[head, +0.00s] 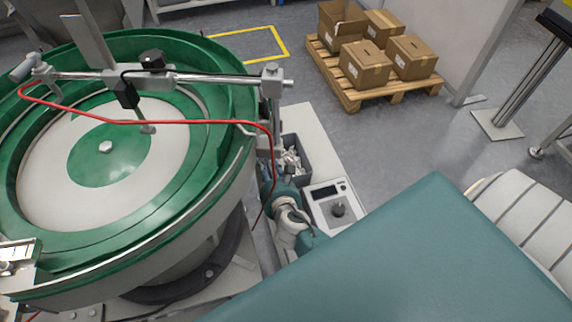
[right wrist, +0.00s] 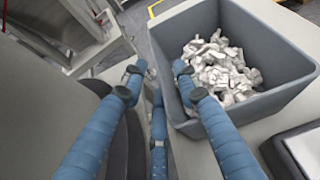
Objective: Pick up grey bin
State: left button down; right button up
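The grey bin (head: 292,141) stands on a light bench beside the green bowl feeder, partly hidden behind the feeder's post and my right arm in the head view. In the right wrist view the bin (right wrist: 272,48) fills the upper right and holds many small white parts (right wrist: 222,66). My right gripper (right wrist: 157,78) is open, its blue fingers apart, at the bin's left wall. One finger overlaps the bin in the picture and the others show left of it; contact is unclear. The right gripper shows small near the bin in the head view (head: 289,174). My left gripper is not in view.
The green bowl feeder (head: 105,195) with a rail and red cable (head: 150,121) stands close to the bin's left. A white control box (head: 335,204) with a dark knob sits in front of it. A pallet with cardboard boxes (head: 365,65) is farther back; open floor lies between.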

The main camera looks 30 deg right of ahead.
jog(key=x, duration=0.2)
jog(key=shift+w+d+f, duration=0.1)
jog(key=shift+w+f, duration=0.15)
jog(key=shift+w, duration=0.05)
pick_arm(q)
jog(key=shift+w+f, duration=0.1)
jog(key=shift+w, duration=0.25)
pick_arm(e)
grip_shut()
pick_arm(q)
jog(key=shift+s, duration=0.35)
pick_arm(e)
jog(key=shift+r, duration=0.1)
